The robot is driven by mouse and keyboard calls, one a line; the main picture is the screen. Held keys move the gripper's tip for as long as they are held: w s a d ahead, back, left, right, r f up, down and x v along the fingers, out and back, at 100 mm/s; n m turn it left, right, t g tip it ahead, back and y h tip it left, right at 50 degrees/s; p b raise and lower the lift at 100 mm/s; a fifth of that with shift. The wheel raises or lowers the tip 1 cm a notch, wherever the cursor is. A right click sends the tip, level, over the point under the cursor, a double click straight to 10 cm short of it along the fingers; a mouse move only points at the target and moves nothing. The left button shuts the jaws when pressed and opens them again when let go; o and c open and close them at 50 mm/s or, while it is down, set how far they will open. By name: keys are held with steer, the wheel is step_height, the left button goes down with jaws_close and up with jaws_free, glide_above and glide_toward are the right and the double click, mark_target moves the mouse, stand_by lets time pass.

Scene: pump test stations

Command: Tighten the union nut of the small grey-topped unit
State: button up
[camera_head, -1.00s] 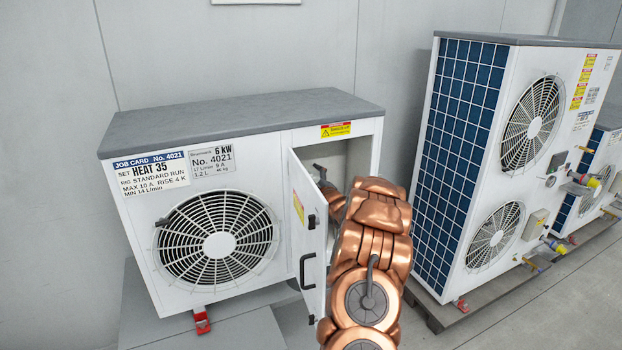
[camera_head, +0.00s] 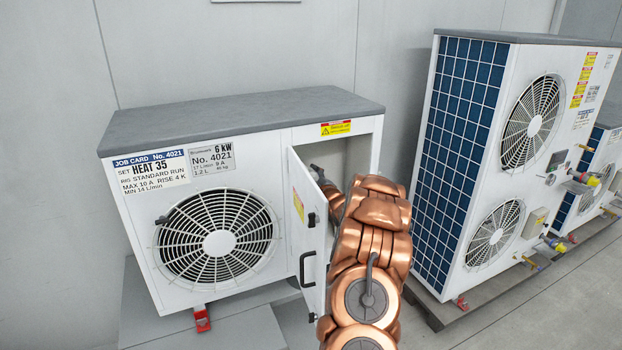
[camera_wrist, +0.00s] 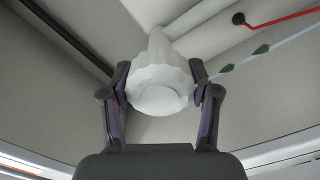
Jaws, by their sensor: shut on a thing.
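The small grey-topped unit (camera_head: 240,117) stands at the left in the head view, with its side compartment door (camera_head: 309,232) swung open. My arm reaches into that compartment and hides most of its inside. In the wrist view my gripper (camera_wrist: 160,92) has a finger on each side of a white, faceted, nut-like part (camera_wrist: 158,85), and is shut on it. This looks like the union nut. A pale tapered piece runs up behind it. The head view does not show my fingertips or the nut. Whether the nut is tight cannot be seen.
In the wrist view a red cable (camera_wrist: 283,17) and a thin pale line with dark beads (camera_wrist: 262,49) run at the upper right. A taller unit with a blue grille (camera_head: 465,130) stands close to the right of my arm. A grey wall is behind.

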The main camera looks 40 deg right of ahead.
steer(key=m+b, duration=0.1)
steer(key=m, duration=0.2)
steer(key=shift+m, duration=0.4)
steer(key=m, duration=0.4)
steer(key=shift+m, duration=0.3)
steer(key=m+p, duration=0.1)
steer(key=m, duration=0.3)
steer(key=shift+d+m+p, duration=0.1)
steer(key=shift+m+p, duration=0.8)
steer(key=shift+m, duration=1.6)
steer(key=shift+s, duration=0.1)
steer(key=o, duration=1.2)
steer(key=shift+c, duration=0.2)
